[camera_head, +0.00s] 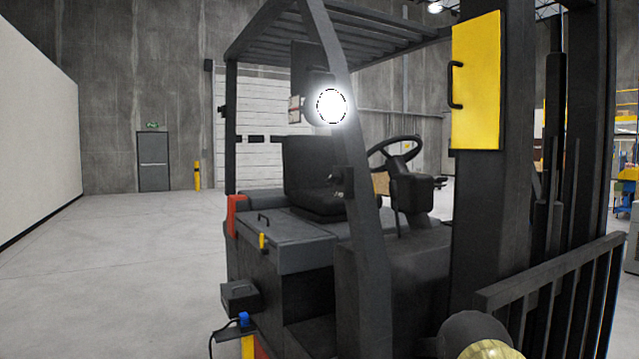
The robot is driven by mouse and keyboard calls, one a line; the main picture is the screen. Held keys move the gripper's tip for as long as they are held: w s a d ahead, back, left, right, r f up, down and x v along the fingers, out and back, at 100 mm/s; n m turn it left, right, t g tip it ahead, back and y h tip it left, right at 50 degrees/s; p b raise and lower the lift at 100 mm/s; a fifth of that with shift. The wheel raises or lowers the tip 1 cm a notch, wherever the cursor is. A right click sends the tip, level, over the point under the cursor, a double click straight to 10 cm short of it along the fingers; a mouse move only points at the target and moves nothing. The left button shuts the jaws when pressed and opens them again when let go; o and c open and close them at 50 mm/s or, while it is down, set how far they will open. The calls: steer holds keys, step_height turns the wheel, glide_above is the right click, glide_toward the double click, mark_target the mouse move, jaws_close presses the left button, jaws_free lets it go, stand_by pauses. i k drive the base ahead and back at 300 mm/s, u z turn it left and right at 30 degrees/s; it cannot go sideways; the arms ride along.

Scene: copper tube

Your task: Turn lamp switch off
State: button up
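A round lamp (331,105) glows bright white on the front pillar of a dark forklift (300,245), near the cab roof. I cannot make out which part is its switch. A small black box (240,297) is on the forklift's lower left side, with a blue knob-like part (244,319) and a black cable below it. A short yellow lever-like part (262,241) is on the grey side cover. My gripper's fingers do not show. A dark rounded part with a pale yellowish end (488,350) is cut off at the bottom edge; I cannot tell what it is.
The forklift's mast and a slatted rack (550,275) fill the right side. A yellow panel with a black handle (477,85) hangs high on the mast. The steering wheel (394,149) and seat are inside the cab. Grey floor (110,270) at left is clear.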

mark_target(335, 178)
steer(key=k, duration=0.35)
steer(key=u, duration=1.05)
steer(key=i, duration=0.65)
steer(key=z, duration=0.75)
